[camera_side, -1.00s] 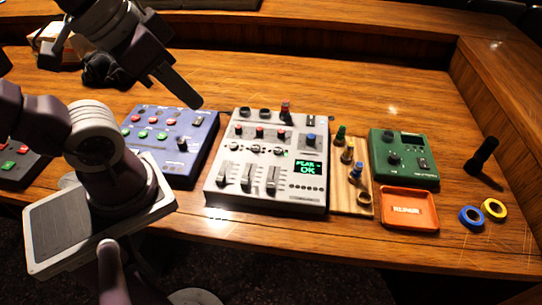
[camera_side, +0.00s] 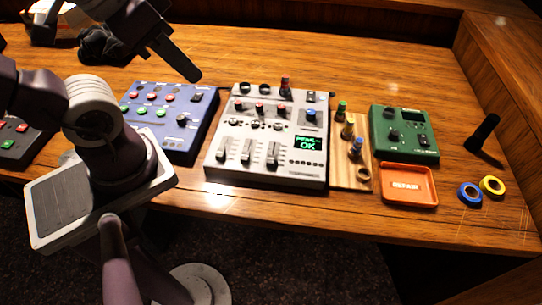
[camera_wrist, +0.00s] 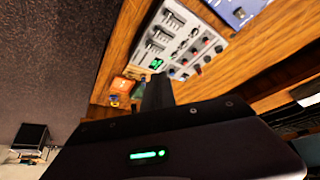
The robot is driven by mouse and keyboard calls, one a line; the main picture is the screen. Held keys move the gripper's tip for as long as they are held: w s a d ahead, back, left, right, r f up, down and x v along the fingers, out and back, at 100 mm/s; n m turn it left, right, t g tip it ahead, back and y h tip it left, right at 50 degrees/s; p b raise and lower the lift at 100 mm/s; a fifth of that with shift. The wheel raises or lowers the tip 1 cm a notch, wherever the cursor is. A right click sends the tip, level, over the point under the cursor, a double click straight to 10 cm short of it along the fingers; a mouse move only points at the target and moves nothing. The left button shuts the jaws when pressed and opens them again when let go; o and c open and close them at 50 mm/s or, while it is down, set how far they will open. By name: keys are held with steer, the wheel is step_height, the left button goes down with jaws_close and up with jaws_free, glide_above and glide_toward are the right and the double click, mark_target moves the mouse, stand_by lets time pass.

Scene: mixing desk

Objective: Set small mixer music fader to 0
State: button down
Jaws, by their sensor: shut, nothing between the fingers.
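The grey mixer (camera_side: 228,176) stands in the middle of the desk, with three faders, rows of knobs and a lit green screen reading OK. Its left fader (camera_side: 222,150), middle fader (camera_side: 247,151) and right fader (camera_side: 273,155) show; their labels are too small to read, so I cannot tell which is music. The mixer also shows in the wrist view (camera_wrist: 185,48). My gripper (camera_side: 194,77) is shut and empty, in the air up and left of the mixer in the side view, apart from it. Its dark fingers (camera_wrist: 157,92) also show in the wrist view.
A blue button panel (camera_side: 172,119) stands left of the mixer. Right of it are a wooden strip (camera_side: 342,180) with coloured pegs, a green box (camera_side: 402,151), an orange REPAIR tray (camera_side: 409,203), tape rolls (camera_side: 470,194) and a black upright item (camera_side: 482,133). Desk behind the mixer is clear.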

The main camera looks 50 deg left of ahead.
steer(key=c, duration=1.8)
jaws_free()
steer(key=shift+w, duration=0.1)
steer(key=shift+c, duration=0.2)
steer(key=o, duration=0.5)
steer(key=w, duration=0.1)
steer(key=w+f+n+g, duration=0.1)
steer(key=w+f+n, duration=0.1)
steer(key=w, duration=0.1)
steer(key=shift+f, duration=0.15)
steer(key=n+g, duration=0.5)
steer(key=n, duration=0.2)
glide_above(271, 158)
step_height(271, 158, down, 17)
steer(key=shift+s, duration=0.1)
step_height(271, 158, down, 7)
jaws_close()
